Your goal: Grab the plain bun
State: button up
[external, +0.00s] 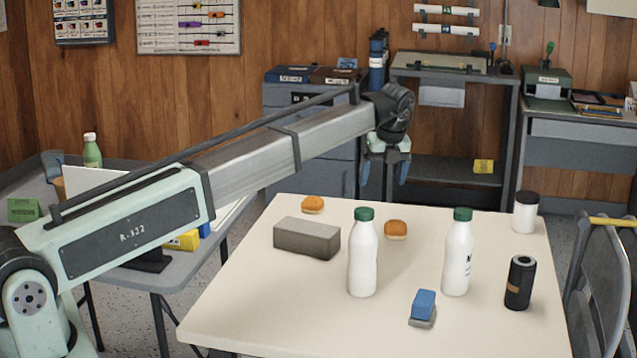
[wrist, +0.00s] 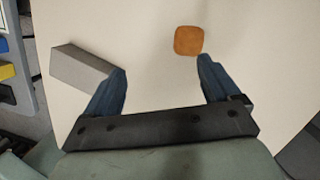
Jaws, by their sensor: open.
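Two small golden-brown buns lie on the cream table. One bun (external: 313,205) is near the far left edge, behind a grey block; the other bun (external: 396,229) is right of that block, between two white bottles. Neither shows clear toppings, so I cannot tell which is the plain one. My gripper (external: 383,174) is raised above the far part of the table, open and empty. In the wrist view, one rounded-square bun (wrist: 188,40) with a smooth top lies ahead of the right fingertip of my gripper (wrist: 162,68), apart from it. The other bun is not visible there.
The grey block (external: 307,238) also shows by the left finger in the wrist view (wrist: 80,68). Green-capped bottles (external: 362,262) (external: 458,258), a blue-and-grey item (external: 423,306), a black can (external: 520,283) and a black-lidded jar (external: 525,214) stand nearer or to the right.

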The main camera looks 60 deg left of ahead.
aim_at(396, 222)
jog(key=w+f+m, duration=0.1)
jog(key=f, duration=0.3)
jog(key=w+f+m+h, duration=0.1)
jog(key=w+f, duration=0.1)
jog(key=f, duration=0.3)
jog(key=w+f, duration=0.1)
jog(key=f, duration=0.3)
jog(key=shift+w+d+f+m+t, duration=0.15)
jog(key=shift+w+f+m+t, duration=0.15)
jog(key=shift+w+f+m, duration=0.1)
jog(key=shift+s, duration=0.1)
jog(key=shift+c, duration=0.3)
jog(key=shift+r, duration=0.1)
jog(key=c, duration=1.1)
